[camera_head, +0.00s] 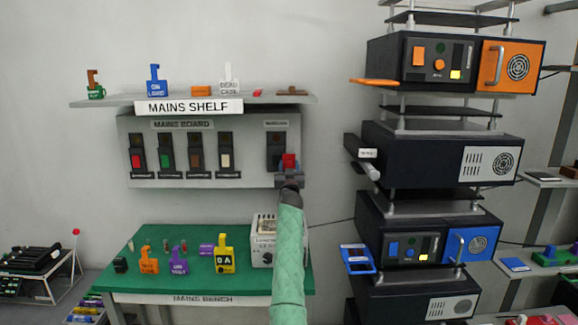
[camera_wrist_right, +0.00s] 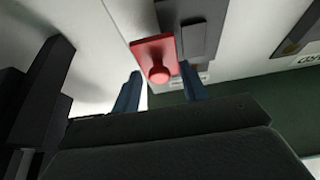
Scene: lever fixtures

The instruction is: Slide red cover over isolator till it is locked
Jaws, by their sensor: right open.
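The red cover (camera_head: 289,160) is at the right side of the dark isolator (camera_head: 276,147) on the mains board (camera_head: 223,123). In the right wrist view the cover (camera_wrist_right: 152,49) is a red plate with a round knob, beside the grey isolator body (camera_wrist_right: 193,38). My right gripper (camera_head: 289,173) is just below the cover in the head view. In the wrist view its two blue fingertips (camera_wrist_right: 161,90) are apart, one on each side below the knob, with nothing visible between them. Whether they touch the cover cannot be told. My left gripper is not in view.
Several other switches, such as the red one (camera_head: 136,160), line the board to the left. The mains shelf (camera_head: 250,99) with small tags runs above. A green bench (camera_head: 140,283) with tags and a white box (camera_head: 263,251) is below. Stacked dark units (camera_head: 425,150) stand to the right.

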